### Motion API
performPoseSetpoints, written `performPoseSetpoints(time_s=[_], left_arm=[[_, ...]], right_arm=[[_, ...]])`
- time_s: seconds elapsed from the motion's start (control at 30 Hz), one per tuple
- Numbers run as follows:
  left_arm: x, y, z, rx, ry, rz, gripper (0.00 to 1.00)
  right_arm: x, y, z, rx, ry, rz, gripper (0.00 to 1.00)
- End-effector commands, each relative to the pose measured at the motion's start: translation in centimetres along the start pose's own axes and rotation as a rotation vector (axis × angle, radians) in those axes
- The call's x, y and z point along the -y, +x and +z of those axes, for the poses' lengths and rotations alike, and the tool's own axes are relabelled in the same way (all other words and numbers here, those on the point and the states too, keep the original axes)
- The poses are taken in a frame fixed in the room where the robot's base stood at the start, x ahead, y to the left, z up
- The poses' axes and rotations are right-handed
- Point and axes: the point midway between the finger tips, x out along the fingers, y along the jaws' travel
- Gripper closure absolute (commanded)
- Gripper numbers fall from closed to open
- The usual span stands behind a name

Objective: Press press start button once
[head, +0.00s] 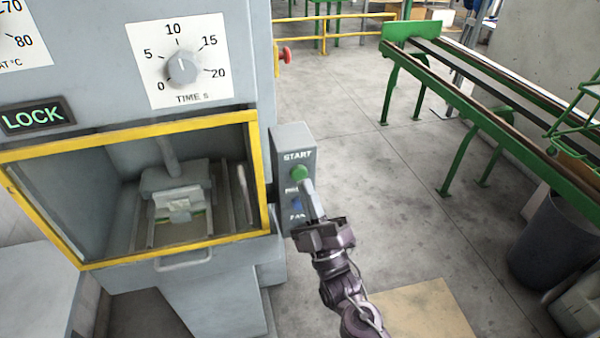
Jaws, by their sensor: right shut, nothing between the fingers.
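The green start button (299,172) sits under the word START on a grey control box (291,139) fixed to the right side of the machine. My right gripper (307,186) is shut and empty, its fingertips pointing up at the box just below the green button. Whether the tips touch the button or are slightly apart, I cannot tell. A blue button (296,203) labelled FAN is lower on the box, partly hidden by the gripper. My left gripper is not in view.
The grey machine has a yellow-framed window (262,165), a time dial (182,68) and a lit LOCK sign (34,117). A red knob (285,55) sticks out on its right side. A green conveyor (480,117) and a dark bin (556,240) stand at right. Open floor lies between.

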Motion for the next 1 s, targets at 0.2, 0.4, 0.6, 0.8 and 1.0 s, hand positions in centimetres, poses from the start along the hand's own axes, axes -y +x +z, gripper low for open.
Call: performPoseSetpoints(time_s=[0.2,0.4,0.6,0.8,1.0], left_arm=[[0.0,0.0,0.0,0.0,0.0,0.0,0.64],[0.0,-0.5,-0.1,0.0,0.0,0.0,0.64],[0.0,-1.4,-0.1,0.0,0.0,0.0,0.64],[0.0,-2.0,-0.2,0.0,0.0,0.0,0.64],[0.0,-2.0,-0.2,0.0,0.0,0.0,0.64]], right_arm=[[0.0,-0.1,0.0,0.0,0.0,0.0,1.0],[-0.5,-0.6,-0.5,0.0,0.0,-0.003,1.0],[-1.6,-2.0,-1.6,0.0,0.001,-0.003,1.0],[-2.4,-3.2,-2.4,0.0,0.0,-0.002,1.0],[-2.5,-3.5,-2.6,-0.001,0.0,0.0,1.0]])
